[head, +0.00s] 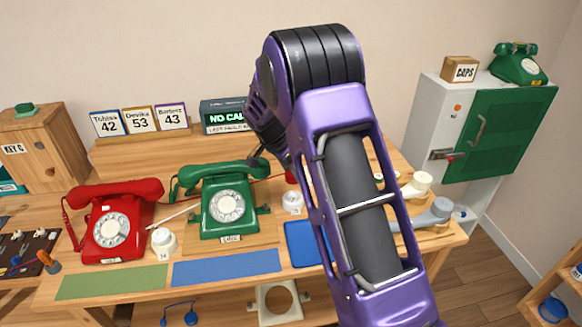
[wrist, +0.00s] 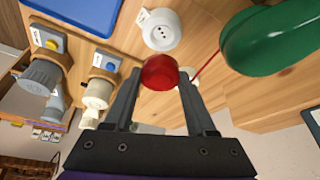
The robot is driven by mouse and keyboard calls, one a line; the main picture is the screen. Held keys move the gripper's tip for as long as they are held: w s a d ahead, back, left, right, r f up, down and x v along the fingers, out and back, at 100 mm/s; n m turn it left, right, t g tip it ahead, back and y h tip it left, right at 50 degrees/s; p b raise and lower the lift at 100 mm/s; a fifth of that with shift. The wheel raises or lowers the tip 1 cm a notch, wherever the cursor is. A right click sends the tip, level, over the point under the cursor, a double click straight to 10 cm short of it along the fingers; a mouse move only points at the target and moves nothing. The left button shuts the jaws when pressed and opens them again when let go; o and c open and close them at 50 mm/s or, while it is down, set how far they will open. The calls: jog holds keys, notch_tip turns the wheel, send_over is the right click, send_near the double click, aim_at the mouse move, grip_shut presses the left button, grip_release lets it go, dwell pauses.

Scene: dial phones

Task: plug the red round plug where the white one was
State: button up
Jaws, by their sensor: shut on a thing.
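The red round plug (wrist: 160,72) is between the fingertips of my gripper (wrist: 157,82) in the wrist view, and the fingers are shut on it. In the head view the red plug (head: 290,176) shows just left of my arm, which hides most of my gripper. A white round socket (wrist: 160,30) with dark holes lies beyond the plug, apart from it in the picture. In the head view this socket (head: 292,203) stands right of the green phone (head: 226,205). A cream-white round plug (wrist: 97,93) sits on a wooden holder, also in the head view (head: 417,185).
Grey plugs (wrist: 42,75) stand beside the cream-white one. The green phone's rounded part (wrist: 270,38) is close on the right in the wrist view. A red cord (wrist: 207,66) runs toward it. A red phone (head: 115,225) and another white socket (head: 163,242) are at left.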

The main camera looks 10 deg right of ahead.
jog(key=shift+f+b, duration=1.15)
jog(key=shift+f, duration=1.65)
jog(key=shift+b, duration=0.95)
jog(key=shift+f+b, duration=0.7)
jog(key=shift+f, duration=0.05)
jog(key=o, duration=1.3)
jog(key=shift+c, duration=0.2)
jog(key=shift+r, duration=0.15)
jog(key=p+v, duration=0.2)
jog(key=v, duration=1.5)
jog(key=shift+r, duration=0.2)
